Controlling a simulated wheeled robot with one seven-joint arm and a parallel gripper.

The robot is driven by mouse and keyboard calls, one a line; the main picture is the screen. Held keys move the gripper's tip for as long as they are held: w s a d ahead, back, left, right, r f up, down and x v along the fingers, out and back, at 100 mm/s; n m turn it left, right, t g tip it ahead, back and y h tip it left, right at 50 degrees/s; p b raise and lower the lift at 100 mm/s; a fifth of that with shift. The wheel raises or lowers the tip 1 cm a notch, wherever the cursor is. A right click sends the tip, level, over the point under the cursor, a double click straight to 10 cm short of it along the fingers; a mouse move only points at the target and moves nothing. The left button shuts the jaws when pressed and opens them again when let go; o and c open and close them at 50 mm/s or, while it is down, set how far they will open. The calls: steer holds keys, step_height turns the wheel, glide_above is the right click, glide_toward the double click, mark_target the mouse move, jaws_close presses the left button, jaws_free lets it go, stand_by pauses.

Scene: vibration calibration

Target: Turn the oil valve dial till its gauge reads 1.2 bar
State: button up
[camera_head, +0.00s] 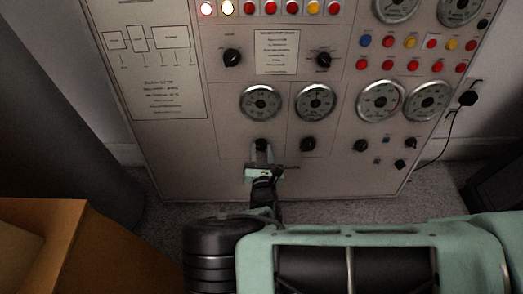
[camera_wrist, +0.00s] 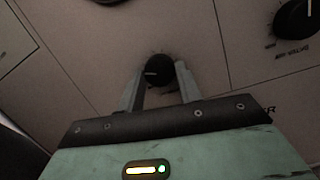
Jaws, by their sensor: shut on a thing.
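My gripper (camera_head: 261,154) is at the lower left of the control panel, with its fingers on either side of a small black dial (camera_head: 261,144). In the wrist view, the black dial (camera_wrist: 158,70) sits between the tips of my gripper (camera_wrist: 159,76), which is shut on it. Above this dial in the head view is a round gauge (camera_head: 261,103) with a silver rim. Its needle and numbers are too small to read. Which label the dial carries cannot be read.
A second black dial (camera_head: 308,143) sits to the right, under another gauge (camera_head: 316,102). Two larger gauges (camera_head: 381,101) and more knobs (camera_head: 361,146) are further right. A black plug with a cable (camera_head: 467,98) is at the panel's right edge. An orange-brown box (camera_head: 62,245) stands at lower left.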

steer(key=m+h+p, duration=0.1)
steer(key=m+p, duration=0.2)
steer(key=m, duration=0.1)
steer(key=shift+a+r+p, duration=0.1)
steer(key=shift+r+p, duration=0.05)
steer(key=shift+p, duration=0.15)
steer(key=shift+a+m+h+p, duration=0.1)
steer(key=shift+m+h+p, duration=0.6)
steer(key=shift+m+p, duration=1.35)
steer(key=shift+m+b, duration=0.65)
steer(key=shift+m, duration=0.2)
steer(key=o, duration=1)
